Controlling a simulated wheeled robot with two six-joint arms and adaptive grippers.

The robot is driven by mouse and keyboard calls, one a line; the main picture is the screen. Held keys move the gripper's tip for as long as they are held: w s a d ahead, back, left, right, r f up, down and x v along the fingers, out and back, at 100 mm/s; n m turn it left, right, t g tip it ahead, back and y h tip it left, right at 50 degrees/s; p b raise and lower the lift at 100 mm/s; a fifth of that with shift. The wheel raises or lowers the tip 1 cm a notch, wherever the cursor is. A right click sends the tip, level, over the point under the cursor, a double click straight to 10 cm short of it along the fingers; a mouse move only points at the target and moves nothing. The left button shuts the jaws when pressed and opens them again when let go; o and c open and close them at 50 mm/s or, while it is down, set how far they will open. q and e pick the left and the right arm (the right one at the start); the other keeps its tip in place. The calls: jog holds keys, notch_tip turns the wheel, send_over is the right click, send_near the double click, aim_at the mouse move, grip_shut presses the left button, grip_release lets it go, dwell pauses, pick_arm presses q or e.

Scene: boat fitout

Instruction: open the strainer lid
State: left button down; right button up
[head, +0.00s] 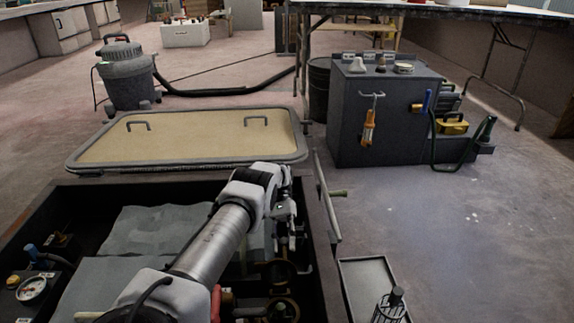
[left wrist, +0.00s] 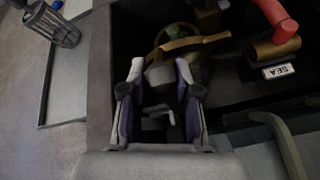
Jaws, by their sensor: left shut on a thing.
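My left gripper (head: 284,212) reaches down into the dark open bilge box at its right side. In the left wrist view its two fingers (left wrist: 157,95) are closed on a grey rounded piece (left wrist: 159,75), which appears to be the strainer lid; the fingers hide much of it. A brass bar (left wrist: 195,42) and a round brass fitting lie just beyond the fingertips. In the head view, round brass fittings (head: 281,306) show below my gripper, partly hidden by my arm. My right gripper is in neither view.
A red handle (left wrist: 277,16) and a pipe labelled SEA (left wrist: 279,71) are close to the fingers. The box wall (head: 322,235) runs along the right. Outside it, a tray (head: 362,273) holds a dark basket (head: 390,307). A tan hatch panel (head: 190,140) lies behind.

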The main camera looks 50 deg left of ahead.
pick_arm(q)
jog(key=shift+s+f, duration=0.1)
jog(key=shift+s, duration=0.05)
jog(key=c, duration=1.2)
grip_release()
notch_tip(320, 180, up, 10)
